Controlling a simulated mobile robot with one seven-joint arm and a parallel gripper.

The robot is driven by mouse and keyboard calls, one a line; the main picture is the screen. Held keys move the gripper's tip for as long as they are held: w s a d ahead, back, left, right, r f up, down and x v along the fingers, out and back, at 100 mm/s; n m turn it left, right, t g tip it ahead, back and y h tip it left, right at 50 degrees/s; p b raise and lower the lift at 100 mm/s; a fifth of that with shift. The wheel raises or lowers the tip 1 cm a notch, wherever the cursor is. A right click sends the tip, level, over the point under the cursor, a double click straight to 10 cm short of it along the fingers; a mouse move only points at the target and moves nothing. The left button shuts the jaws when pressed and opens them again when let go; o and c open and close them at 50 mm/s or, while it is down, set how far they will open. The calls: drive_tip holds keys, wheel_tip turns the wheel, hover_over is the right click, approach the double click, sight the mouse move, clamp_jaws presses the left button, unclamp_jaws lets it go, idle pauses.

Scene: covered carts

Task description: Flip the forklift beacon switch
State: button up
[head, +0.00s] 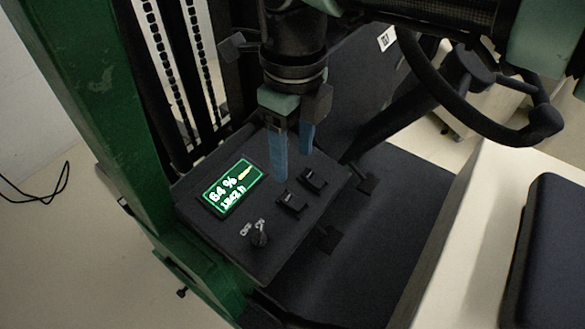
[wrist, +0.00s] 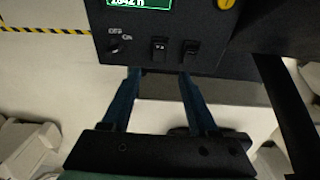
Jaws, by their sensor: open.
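The dark console panel (head: 225,225) carries two black rocker switches side by side. One is the nearer rocker (head: 292,203) and the other is the farther rocker (head: 312,180). In the wrist view they are the left rocker (wrist: 158,48) and the right rocker (wrist: 190,50). Their markings are too small to read, so I cannot tell which is the beacon switch. My gripper (head: 294,166) is open and empty, pointing down with blue fingers above the panel near the rockers. In the wrist view my gripper (wrist: 159,74) has its fingertips apart, below the rockers in the picture.
A lit green display (head: 233,187) and an OFF/ON key switch (head: 259,236) share the panel. A yellow button (wrist: 226,4) shows at the wrist view's top. The steering wheel (head: 480,125) is at right, the green mast post (head: 95,90) at left.

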sight(292, 201)
wheel_tip(292, 201, down, 10)
drive_tip(key=b, duration=0.5)
drive_tip(key=shift+a+b, duration=0.1)
drive_tip(key=shift+b, duration=0.3)
drive_tip(key=shift+r, duration=0.1)
clamp_jaws()
